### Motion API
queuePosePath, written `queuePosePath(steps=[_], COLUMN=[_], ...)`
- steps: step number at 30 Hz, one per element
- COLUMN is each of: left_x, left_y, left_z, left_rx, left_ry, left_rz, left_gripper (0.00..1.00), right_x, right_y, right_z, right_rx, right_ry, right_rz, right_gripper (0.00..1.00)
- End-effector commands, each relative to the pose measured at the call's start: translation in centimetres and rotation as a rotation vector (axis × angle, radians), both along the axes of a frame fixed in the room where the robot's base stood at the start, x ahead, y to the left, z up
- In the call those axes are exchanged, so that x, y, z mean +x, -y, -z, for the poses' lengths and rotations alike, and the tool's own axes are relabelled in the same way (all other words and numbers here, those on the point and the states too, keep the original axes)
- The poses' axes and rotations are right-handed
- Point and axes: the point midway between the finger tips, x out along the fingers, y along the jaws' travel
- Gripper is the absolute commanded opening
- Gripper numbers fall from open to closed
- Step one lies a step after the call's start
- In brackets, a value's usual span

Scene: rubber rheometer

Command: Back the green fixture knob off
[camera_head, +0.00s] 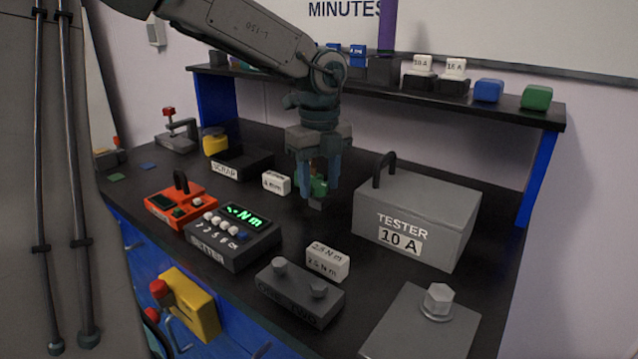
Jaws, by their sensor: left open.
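The green fixture knob (320,187) sits low on the bench, seen between the fingers of my left gripper (319,185). A small grey base shows just below the knob. My left gripper points straight down with its two fingers apart, one on each side of the knob. I cannot tell whether the fingers touch it. The gripper hides the upper part of the knob and most of its fixture. My right gripper is not in view.
The grey tester box (417,217) stands close to the right. A white block (276,183) and the black scrap bin (241,164) are to the left. The torque display box (232,237) and a dark two-knob block (299,292) are nearer. A shelf (505,105) runs behind.

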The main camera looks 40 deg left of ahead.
Motion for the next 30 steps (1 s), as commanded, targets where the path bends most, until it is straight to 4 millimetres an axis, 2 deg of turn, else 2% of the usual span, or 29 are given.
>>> queuePosePath(steps=[6, 13, 21, 30], left_x=[0.0, 0.0, 0.0, 0.0], left_y=[0.0, 0.0, 0.0, 0.0], left_z=[-0.1, -0.1, -0.1, 0.0], left_rx=[-0.001, -0.001, -0.001, 0.000], left_ry=[-0.001, -0.001, 0.000, 0.000], left_rz=[0.247, 0.367, 0.664, 0.711], left_gripper=[0.46, 0.46, 0.46, 0.46], right_x=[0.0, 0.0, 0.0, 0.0], right_y=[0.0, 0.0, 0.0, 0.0], right_z=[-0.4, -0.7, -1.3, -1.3], right_rx=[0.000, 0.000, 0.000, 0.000], right_ry=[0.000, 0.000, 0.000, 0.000], right_rz=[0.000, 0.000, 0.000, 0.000], right_gripper=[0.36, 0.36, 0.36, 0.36])
